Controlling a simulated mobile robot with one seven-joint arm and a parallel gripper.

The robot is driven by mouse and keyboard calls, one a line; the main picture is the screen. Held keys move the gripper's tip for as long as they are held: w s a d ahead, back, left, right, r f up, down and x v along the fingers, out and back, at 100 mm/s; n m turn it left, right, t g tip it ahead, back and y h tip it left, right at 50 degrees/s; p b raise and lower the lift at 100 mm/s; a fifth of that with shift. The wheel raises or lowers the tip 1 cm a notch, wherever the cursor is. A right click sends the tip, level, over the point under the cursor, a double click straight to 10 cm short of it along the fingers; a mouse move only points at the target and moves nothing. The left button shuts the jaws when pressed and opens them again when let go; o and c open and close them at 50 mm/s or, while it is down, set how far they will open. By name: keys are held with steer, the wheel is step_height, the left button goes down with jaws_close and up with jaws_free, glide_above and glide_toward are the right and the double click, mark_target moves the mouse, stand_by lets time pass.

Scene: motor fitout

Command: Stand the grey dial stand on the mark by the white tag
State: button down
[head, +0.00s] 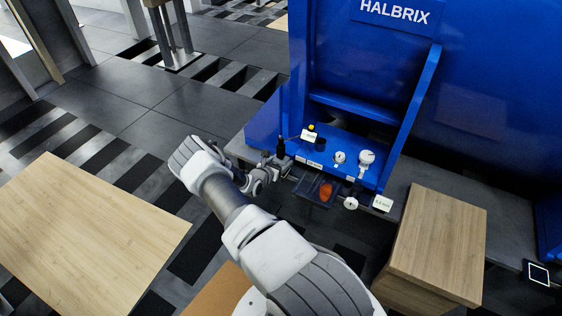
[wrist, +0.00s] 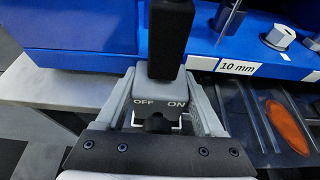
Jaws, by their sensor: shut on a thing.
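The grey dial stand (wrist: 157,106) is a grey block marked OFF and ON with a thick black post rising from it. My gripper (wrist: 165,92) is shut on the block from both sides and holds it upright. In the head view the black post (head: 281,148) shows at the left front of the blue machine's ledge, beside my gripper (head: 276,167). Whether the block touches a surface is hidden. A white tag (head: 310,135) stands on the ledge just right of the post; another white tag (head: 383,203) is at the ledge's right end. I cannot make out the mark.
The blue machine (head: 350,90) rises behind the ledge. A dark tray with an orange piece (head: 326,191) lies in front. A wooden cabinet (head: 440,235) stands right.

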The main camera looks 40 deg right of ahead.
steer(key=shift+d+f, duration=0.1)
stand_by(0.3)
steer(key=shift+c, duration=1.1)
jaws_free()
steer(key=shift+o, duration=1.1)
steer(key=shift+f, duration=0.1)
steer(key=shift+s+f, duration=0.1)
steer(key=shift+f, duration=0.1)
steer(key=p+v, duration=0.6)
steer(key=v, duration=1.1)
steer(key=shift+a+r, duration=0.15)
steer(key=shift+a, duration=0.1)
